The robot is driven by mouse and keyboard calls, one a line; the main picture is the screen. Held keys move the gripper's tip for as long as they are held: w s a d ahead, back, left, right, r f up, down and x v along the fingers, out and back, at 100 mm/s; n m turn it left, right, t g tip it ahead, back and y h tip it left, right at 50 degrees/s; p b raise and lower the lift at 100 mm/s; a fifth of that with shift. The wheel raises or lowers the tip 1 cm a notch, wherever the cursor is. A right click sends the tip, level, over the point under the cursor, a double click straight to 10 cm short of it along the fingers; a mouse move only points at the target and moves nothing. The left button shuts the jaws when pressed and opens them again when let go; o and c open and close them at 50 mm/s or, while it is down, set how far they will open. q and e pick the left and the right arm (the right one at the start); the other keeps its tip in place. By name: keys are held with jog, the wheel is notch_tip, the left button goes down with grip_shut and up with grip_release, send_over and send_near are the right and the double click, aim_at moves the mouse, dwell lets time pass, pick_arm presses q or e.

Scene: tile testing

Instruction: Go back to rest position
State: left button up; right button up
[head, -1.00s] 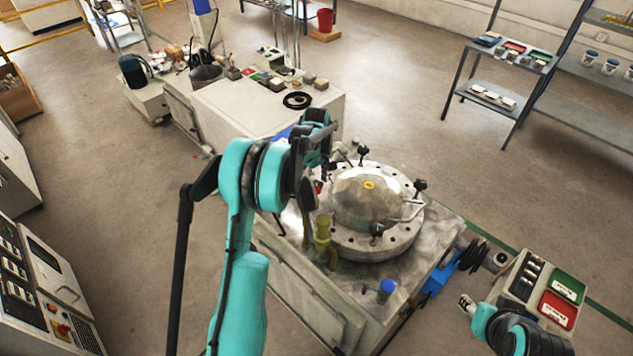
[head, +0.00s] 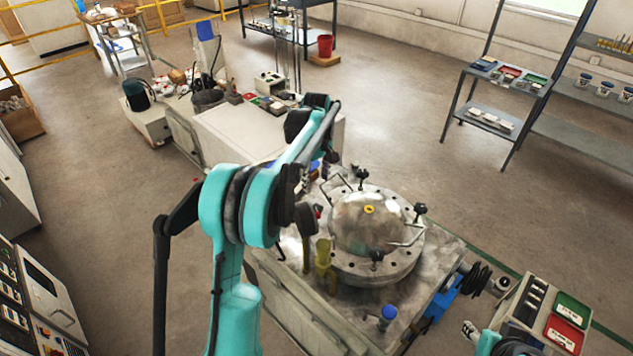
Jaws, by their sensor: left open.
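My left arm, teal and black, rises from the bottom left of centre and reaches over the machine's left side. My left gripper (head: 322,170) is small and dark, partly hidden behind the forearm, close to the back left of the domed steel vessel (head: 368,222). It is open, and I see nothing held in it. Whether it touches anything is unclear. My right arm shows only as a teal and black part at the bottom right edge.
The vessel, with black clamp knobs, sits on a metal-topped machine (head: 420,275). A white cabinet (head: 225,130) stands behind. A panel with green and red trays (head: 545,315) is at the lower right. Control consoles (head: 35,290) are at left. Shelves are at upper right; floor between is clear.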

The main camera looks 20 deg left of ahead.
pick_arm(q)
jog(key=s+d+r+m+t+b, duration=0.1)
jog(key=s+d+r+m+t, duration=0.1)
jog(key=s+d+r+m, duration=0.3)
jog(key=s+d+r+m+t, duration=0.1)
jog(key=s+d+r, duration=0.15)
jog(key=s, duration=0.45)
jog(key=s+d+f+m+t, duration=0.2)
jog(key=s+d+f+m, duration=0.1)
jog(key=s, duration=0.5)
jog(key=s+d+f+m+t+b, duration=0.1)
jog(key=s+d+f+m+t, duration=0.1)
jog(key=s+m, duration=0.3)
jog(key=s+d+f, duration=0.1)
jog(key=s, duration=0.3)
jog(key=shift+d+f, duration=0.15)
jog(key=shift+f, duration=0.15)
